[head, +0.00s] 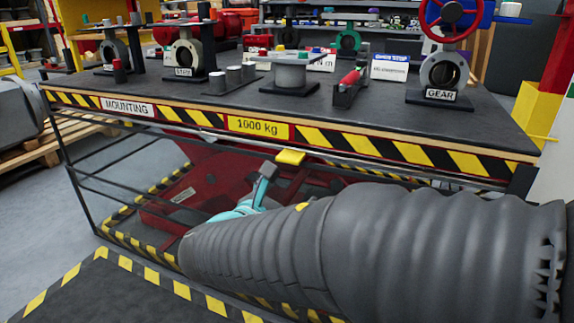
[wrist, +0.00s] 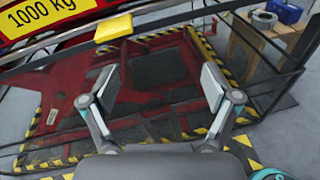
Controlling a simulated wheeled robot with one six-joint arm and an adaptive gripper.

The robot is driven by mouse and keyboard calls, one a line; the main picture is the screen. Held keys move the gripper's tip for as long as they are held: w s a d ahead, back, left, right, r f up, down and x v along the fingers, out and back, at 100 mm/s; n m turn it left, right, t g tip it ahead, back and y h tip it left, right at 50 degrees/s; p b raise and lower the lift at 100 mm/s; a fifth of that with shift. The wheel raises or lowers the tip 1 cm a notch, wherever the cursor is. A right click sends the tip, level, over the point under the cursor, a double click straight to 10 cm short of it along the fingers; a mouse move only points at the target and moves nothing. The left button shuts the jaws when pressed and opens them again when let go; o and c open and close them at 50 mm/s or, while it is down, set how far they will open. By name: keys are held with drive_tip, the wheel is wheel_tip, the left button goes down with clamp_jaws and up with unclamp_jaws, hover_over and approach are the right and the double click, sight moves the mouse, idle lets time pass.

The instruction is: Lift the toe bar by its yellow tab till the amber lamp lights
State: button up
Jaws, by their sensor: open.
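The yellow tab (head: 291,157) sits under the front edge of the table, below the 1000 kg plate. It also shows in the wrist view (wrist: 113,28), near the top, left of centre. The toe bar (wrist: 172,17) looks like the thin dark bar running out from the tab below the table edge. My gripper (wrist: 150,93) is open and empty, its two fingers spread wide. The tab lies beyond and above the fingertips, towards the left finger, and is not between them. In the head view, one grey finger shows just below the tab. I cannot make out an amber lamp.
The table (head: 330,112) carries several valves and fittings. Its hazard-striped front edge overhangs the tab. Under it lies a red lift frame (head: 190,185) behind thin dark rails. A striped mat (head: 115,290) lies on the floor in front.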

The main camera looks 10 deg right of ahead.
sight(289, 156)
drive_tip(key=w+a+r+n+t, duration=0.1)
drive_tip(key=w+a+n+t, duration=0.2)
drive_tip(key=a, duration=0.2)
drive_tip(key=shift+y, duration=0.3)
drive_tip(key=b+x, duration=0.1)
drive_tip(key=x, duration=1.2)
drive_tip(key=shift+s+d, duration=0.1)
drive_tip(key=shift+d, duration=0.2)
clamp_jaws()
drive_tip(key=shift+r, duration=0.75)
unclamp_jaws()
drive_tip(key=shift+f, duration=0.1)
